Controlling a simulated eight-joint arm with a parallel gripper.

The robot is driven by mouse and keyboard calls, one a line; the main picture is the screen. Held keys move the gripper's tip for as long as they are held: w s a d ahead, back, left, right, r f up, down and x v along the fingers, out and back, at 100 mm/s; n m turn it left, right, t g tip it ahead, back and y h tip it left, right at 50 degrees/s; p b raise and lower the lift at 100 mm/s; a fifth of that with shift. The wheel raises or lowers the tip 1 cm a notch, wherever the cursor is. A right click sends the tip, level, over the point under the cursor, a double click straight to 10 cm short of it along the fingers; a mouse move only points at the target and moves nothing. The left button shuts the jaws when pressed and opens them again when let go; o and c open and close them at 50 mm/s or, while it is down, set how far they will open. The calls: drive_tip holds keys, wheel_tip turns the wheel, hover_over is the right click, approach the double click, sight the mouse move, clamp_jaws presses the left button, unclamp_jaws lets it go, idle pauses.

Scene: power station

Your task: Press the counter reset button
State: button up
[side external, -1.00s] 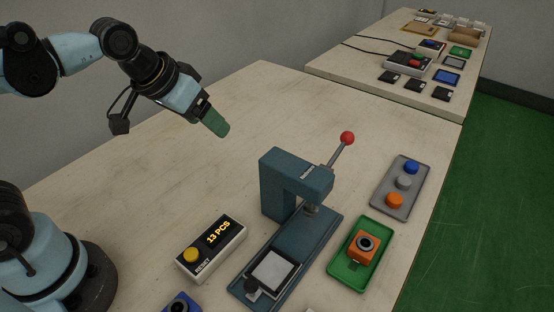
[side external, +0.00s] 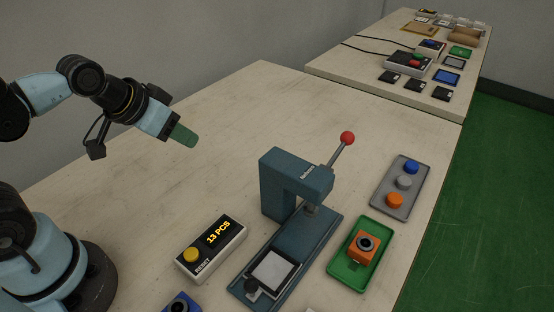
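The counter (side external: 212,249) is a white box with a black face reading "13 PCS" in yellow. Its round yellow reset button (side external: 193,255) sits at the front left end, above the word RESET, and stands clear of anything. My gripper (side external: 184,136) is up in the air over the back left of the table, well above and behind the counter. Its green fingertips appear as one block from this side, so I cannot tell whether they are apart or together. I see nothing held in it.
A blue-grey press (side external: 297,182) with a red-knobbed lever stands right of the counter. A green tray (side external: 342,274) with an orange part and a grey panel (side external: 416,198) with three buttons lie further right. A blue object (side external: 182,306) is at the bottom edge. The table's back left is clear.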

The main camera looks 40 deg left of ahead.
clamp_jaws()
idle(1.4)
